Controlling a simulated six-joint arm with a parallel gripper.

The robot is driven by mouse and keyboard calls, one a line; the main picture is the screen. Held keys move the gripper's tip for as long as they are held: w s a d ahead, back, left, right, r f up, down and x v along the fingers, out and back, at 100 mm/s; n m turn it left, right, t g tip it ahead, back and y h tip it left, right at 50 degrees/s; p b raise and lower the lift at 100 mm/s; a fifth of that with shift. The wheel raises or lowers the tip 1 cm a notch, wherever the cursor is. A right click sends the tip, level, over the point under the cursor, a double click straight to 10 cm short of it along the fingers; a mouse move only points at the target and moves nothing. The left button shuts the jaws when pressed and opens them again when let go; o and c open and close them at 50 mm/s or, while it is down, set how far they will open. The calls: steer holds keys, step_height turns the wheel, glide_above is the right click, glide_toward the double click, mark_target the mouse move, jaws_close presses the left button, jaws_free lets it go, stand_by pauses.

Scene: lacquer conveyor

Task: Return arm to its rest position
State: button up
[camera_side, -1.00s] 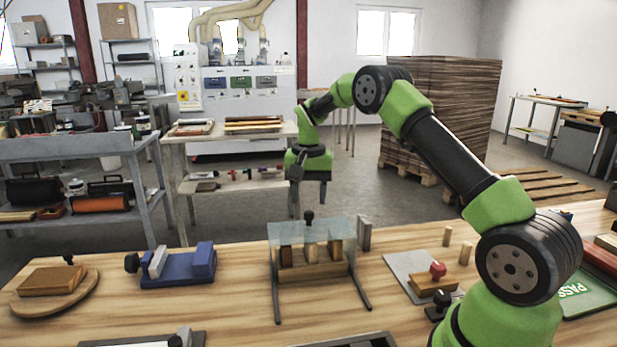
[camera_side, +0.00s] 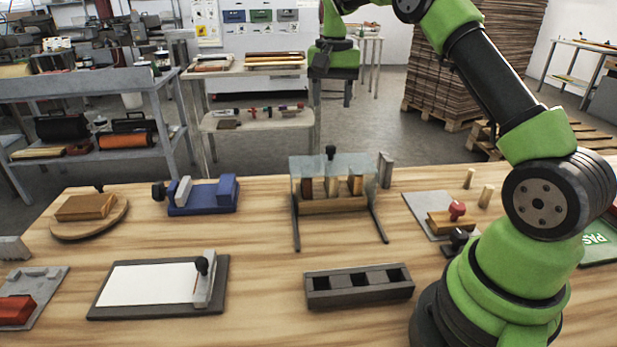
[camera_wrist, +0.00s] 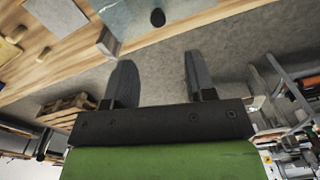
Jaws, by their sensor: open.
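My gripper (camera_side: 334,92) hangs in the air above and behind the far edge of the wooden table, over the grey floor. In the wrist view my gripper (camera_wrist: 157,75) shows its two dark fingers spread apart with nothing between them. My green and black arm reaches up from its base at the right of the table and bends left at the top; its upper part is cut off by the side view's top edge.
On the wooden table (camera_side: 262,250) stand a clear-covered rack (camera_side: 335,205) with blocks, a dark three-slot holder (camera_side: 359,295), a white-sheeted board (camera_side: 150,285), a blue vise (camera_side: 203,197), a round board (camera_side: 88,229) and a red-knobbed block (camera_side: 452,222). Shelves and stacked cardboard (camera_side: 455,70) stand behind.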

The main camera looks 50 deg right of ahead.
steer(key=s+a+r+n+t, duration=0.35)
steer(key=s+a+r, duration=0.45)
steer(key=a+r, duration=0.35)
steer(key=s+a+f+n+t+y, duration=0.1)
steer(key=s+a+n, duration=0.1)
steer(key=s+a, duration=0.2)
steer(key=s+a+f+n+t+y, duration=0.1)
steer(key=s+a, duration=0.3)
steer(key=s, duration=0.7)
steer(key=shift+s+f+n+t, duration=0.2)
steer(key=shift+f+n+t, duration=0.25)
steer(key=shift+t, duration=0.3)
